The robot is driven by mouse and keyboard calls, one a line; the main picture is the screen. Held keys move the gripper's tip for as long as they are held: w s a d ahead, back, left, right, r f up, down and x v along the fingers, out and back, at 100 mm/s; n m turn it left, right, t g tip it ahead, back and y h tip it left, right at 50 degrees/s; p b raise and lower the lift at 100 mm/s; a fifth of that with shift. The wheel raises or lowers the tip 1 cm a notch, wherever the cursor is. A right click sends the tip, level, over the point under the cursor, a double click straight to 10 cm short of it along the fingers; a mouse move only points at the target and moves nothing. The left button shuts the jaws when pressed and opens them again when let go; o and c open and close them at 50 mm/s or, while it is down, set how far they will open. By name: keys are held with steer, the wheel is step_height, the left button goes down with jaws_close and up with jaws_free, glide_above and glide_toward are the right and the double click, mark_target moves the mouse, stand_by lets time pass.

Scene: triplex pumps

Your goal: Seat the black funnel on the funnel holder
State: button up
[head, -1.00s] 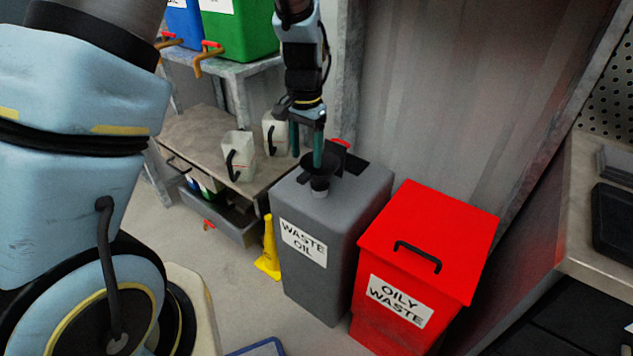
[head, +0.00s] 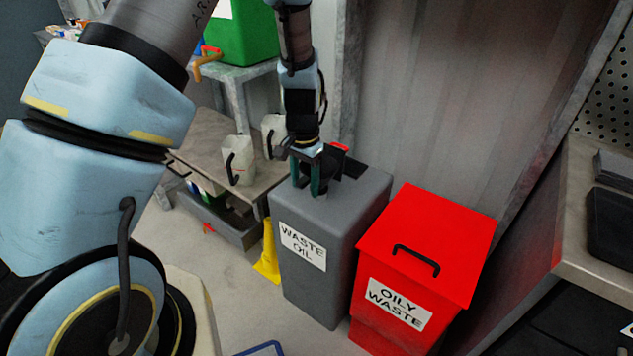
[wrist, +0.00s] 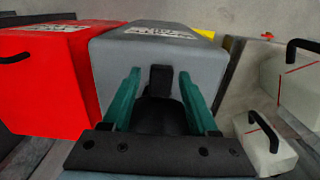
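The black funnel (wrist: 160,115) is at the top of the grey waste oil bin (head: 322,222), near its front left edge. In the wrist view it lies between the two teal fingers of my gripper (wrist: 160,75), with a narrow black tab (wrist: 160,78) beyond it. In the head view my gripper (head: 306,187) is low over the bin, its fingers apart on either side of the funnel. The fingers look open around it, with no clear grip. The fingers hide much of the funnel in the head view. I cannot make out the funnel holder separately.
A red oily waste bin (head: 430,255) stands right of the grey bin. A low bench with two white jugs (head: 238,160) is at the left, and a yellow cone (head: 267,255) stands by the grey bin. A metal worktop (head: 590,235) is at the far right.

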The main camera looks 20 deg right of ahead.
jaws_close()
stand_by(0.5)
